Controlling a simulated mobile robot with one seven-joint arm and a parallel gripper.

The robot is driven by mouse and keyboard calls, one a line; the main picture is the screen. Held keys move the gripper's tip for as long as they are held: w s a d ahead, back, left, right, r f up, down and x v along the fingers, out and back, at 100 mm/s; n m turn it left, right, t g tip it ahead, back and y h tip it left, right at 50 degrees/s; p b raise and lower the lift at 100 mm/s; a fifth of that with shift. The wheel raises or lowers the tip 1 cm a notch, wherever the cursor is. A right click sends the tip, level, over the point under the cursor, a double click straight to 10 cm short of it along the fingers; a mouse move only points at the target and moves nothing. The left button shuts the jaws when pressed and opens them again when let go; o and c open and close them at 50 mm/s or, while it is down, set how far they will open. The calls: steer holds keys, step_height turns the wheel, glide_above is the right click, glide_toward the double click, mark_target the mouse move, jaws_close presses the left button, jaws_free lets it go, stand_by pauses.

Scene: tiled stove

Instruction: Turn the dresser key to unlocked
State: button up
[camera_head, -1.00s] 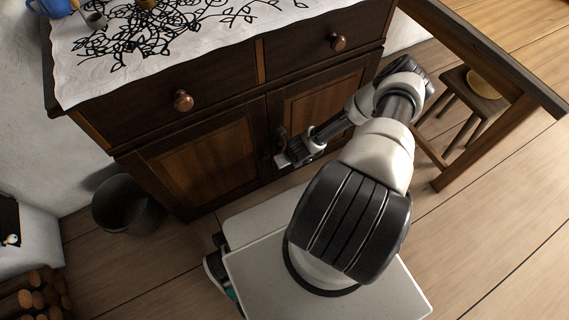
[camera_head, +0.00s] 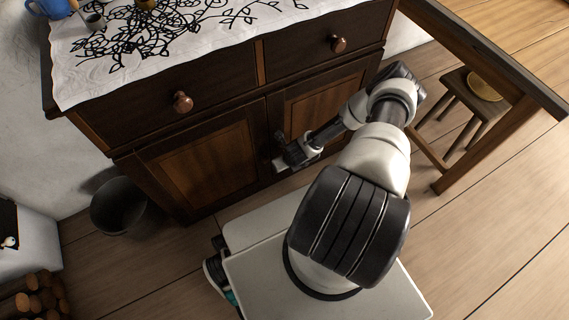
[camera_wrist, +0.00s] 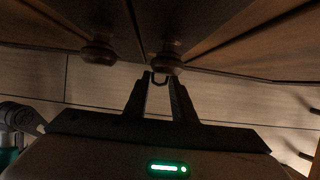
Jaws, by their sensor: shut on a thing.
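The dark wooden dresser (camera_head: 200,165) has two drawers above two panelled doors. My gripper (camera_head: 279,156) is at the dresser front, low near the seam between the doors, and hides the key in the head view. In the wrist view, the key (camera_wrist: 160,83) shows as a small dark loop between the fingertips of my gripper (camera_wrist: 160,80). The fingers are closed in on it. The key's shaft and the lock are hidden or too dark to see, so I cannot tell how far the key is turned.
Two round wooden knobs (camera_wrist: 97,52) (camera_wrist: 167,64) stand close to my fingertips. A patterned cloth (camera_head: 150,40) covers the dresser top. A dark bucket (camera_head: 120,206) stands left of the dresser. A table (camera_head: 480,60) and a stool (camera_head: 473,97) are at the right.

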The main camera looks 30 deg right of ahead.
steer(key=shift+a, duration=0.1)
steer(key=shift+a+h+p, duration=0.35)
steer(key=shift+h+p, duration=0.15)
steer(key=shift+h, duration=0.4)
steer(key=shift+a+f+n+t+h+b, duration=0.25)
steer(key=shift+a+n+h, duration=0.15)
steer(key=shift+h, duration=1.15)
steer(key=shift+a+f+n+t+h+b, duration=0.15)
steer(key=shift+a+f+n+h, duration=0.25)
steer(key=shift+h, duration=1.1)
steer(key=shift+a+f+n+t+h+b, duration=0.2)
steer(key=shift+n+h, duration=0.3)
steer(key=shift+h, duration=1.05)
steer(key=o, duration=1.1)
steer(key=shift+c, duration=0.2)
